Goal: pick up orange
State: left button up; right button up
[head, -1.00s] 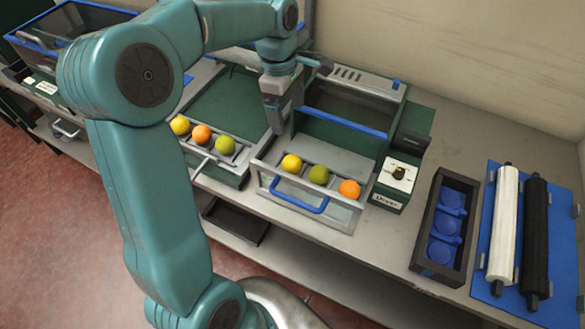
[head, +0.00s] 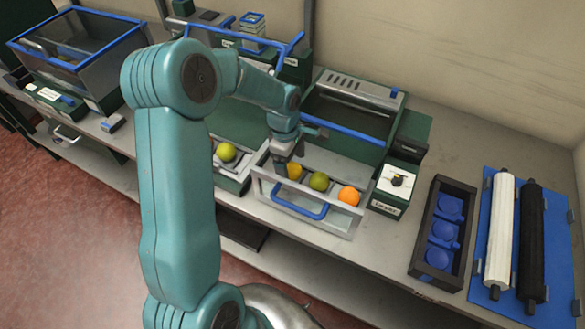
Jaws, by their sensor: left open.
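An orange fruit (head: 349,195) sits at the right end of the front tray (head: 335,215), which has a blue handle. A green fruit (head: 319,181) is in the middle of this tray, and a yellow fruit (head: 294,172) is at its left end. My left gripper (head: 283,164) is open, pointing down at the tray's left end, right by the yellow fruit. It partly covers that fruit; whether they touch cannot be told. My left arm crosses the picture and hides part of the tray to the left, where one green fruit (head: 226,152) shows. My right gripper is not in view.
A green box with a blue bar (head: 345,122) stands behind the front tray. A small unit with a dial (head: 397,180) is to the right. Farther right are a dark rack with blue cups (head: 444,230) and a blue board with white and black rollers (head: 503,225).

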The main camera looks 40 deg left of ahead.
pick_arm(q)
jog(key=shift+a+f, duration=0.1)
jog(key=shift+f, duration=0.5)
jog(key=shift+w+f, duration=0.15)
jog(key=shift+f, duration=0.1)
jog(key=shift+r, duration=0.1)
jog(key=c, duration=1.2)
